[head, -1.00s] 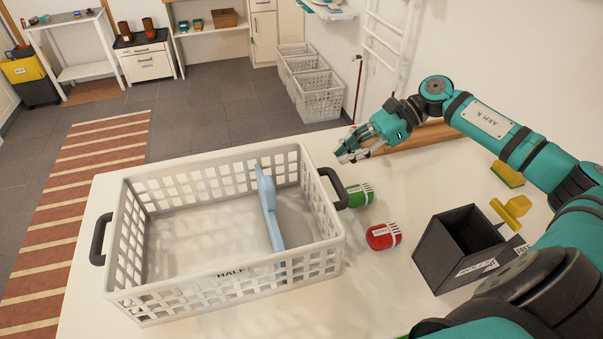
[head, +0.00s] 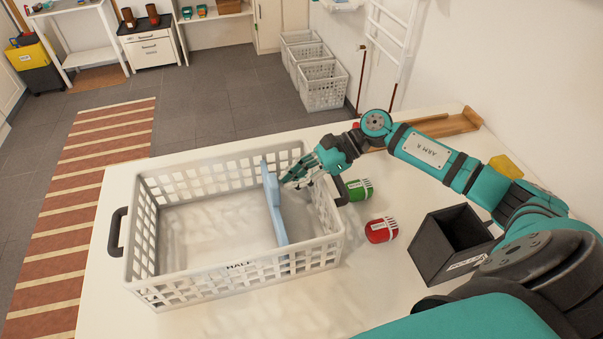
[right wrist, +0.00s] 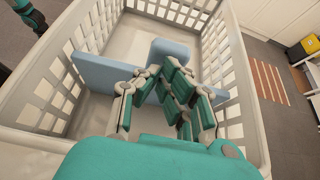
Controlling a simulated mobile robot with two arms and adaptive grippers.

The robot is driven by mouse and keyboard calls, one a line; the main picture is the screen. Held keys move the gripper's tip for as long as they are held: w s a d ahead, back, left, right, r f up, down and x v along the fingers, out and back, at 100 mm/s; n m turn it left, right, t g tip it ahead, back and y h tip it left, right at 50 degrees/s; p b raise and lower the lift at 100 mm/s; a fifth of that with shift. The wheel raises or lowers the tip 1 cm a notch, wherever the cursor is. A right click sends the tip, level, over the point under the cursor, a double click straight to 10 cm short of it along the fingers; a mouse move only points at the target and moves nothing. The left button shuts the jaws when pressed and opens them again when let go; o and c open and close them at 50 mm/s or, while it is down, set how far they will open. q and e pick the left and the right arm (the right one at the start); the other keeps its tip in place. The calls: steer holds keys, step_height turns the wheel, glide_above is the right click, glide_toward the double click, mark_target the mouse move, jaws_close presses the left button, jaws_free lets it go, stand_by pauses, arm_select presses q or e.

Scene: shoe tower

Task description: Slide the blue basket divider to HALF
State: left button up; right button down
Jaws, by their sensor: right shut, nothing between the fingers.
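The white basket (head: 190,295) stands on the table, with a HALF label (head: 240,266) on its near rim. The blue divider (head: 274,205) stands upright across the basket, right of the label. It also shows in the right wrist view (right wrist: 105,74), partly hidden behind my fingers. My right gripper (head: 290,182) is shut and empty, over the right part of the basket, just right of the divider's upper part. I cannot tell whether it touches the divider. In the right wrist view the fingers (right wrist: 160,85) overlap the divider. My left gripper is not in view in the head view.
A green can (head: 360,190) and a red can (head: 381,230) lie right of the basket. A dark open box (head: 430,250) stands farther right. A wooden tray (head: 450,124) lies at the back of the table. The basket's left part is empty.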

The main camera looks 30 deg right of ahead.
steer(key=w+a+b, duration=0.2)
steer(key=a+b, duration=0.1)
steer(key=a, duration=0.6)
steer(key=shift+w+a+b, duration=0.25)
steer(key=shift+a+b, duration=0.05)
steer(key=shift+b, duration=0.1)
